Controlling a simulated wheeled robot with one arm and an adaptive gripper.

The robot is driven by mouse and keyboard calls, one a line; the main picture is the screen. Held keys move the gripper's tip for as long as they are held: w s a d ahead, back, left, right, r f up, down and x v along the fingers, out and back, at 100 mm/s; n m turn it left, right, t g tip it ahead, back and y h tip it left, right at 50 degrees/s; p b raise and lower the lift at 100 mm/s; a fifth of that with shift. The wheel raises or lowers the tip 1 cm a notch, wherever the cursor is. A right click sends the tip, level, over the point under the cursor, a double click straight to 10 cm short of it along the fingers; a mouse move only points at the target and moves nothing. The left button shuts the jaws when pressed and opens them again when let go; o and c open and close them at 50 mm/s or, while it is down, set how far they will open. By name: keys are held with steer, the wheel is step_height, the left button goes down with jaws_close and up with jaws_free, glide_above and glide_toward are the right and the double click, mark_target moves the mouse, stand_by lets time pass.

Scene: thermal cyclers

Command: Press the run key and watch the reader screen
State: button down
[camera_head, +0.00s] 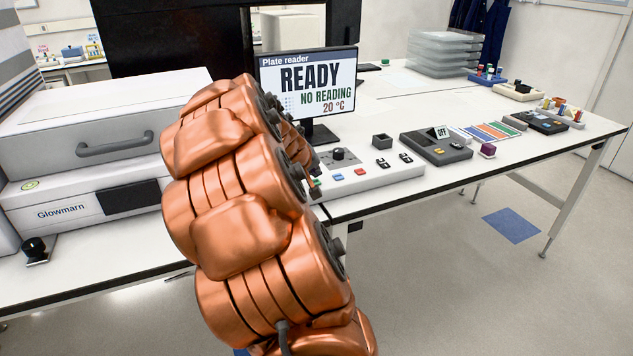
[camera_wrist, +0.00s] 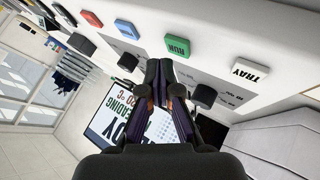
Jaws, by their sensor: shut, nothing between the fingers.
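The green RUN key (camera_wrist: 177,47) sits on the pale key panel, between a blue key (camera_wrist: 127,29) and the white TRAY key (camera_wrist: 250,70). My gripper (camera_wrist: 159,66) is shut and empty in the wrist view. Its fingertips appear just below and slightly left of the RUN key in the picture; I cannot tell how far they are from the panel. The reader screen (camera_head: 308,85) reads "Plate reader, READY, NO READING, 20 °C" in the head view. It also shows, upside down, behind the fingers in the wrist view (camera_wrist: 108,113).
The panel (camera_head: 385,178) also carries a red key (camera_head: 361,171), a dark knob and switches near the bench's front edge. A grey box showing OFF (camera_head: 436,147) stands to its right. The Glowmarn machine (camera_head: 85,200) stands left, partly behind my arm.

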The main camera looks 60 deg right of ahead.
mark_target(314, 183)
steer(key=shift+f+b, duration=0.45)
steer(key=shift+b, duration=0.1)
steer(key=shift+f+b, duration=0.35)
steer(key=shift+f, duration=0.05)
stand_by(0.7)
steer(key=shift+r, duration=0.85)
steer(key=shift+w+r+p, duration=0.1)
steer(key=shift+r+p, duration=1)
steer(key=shift+r, duration=1.45)
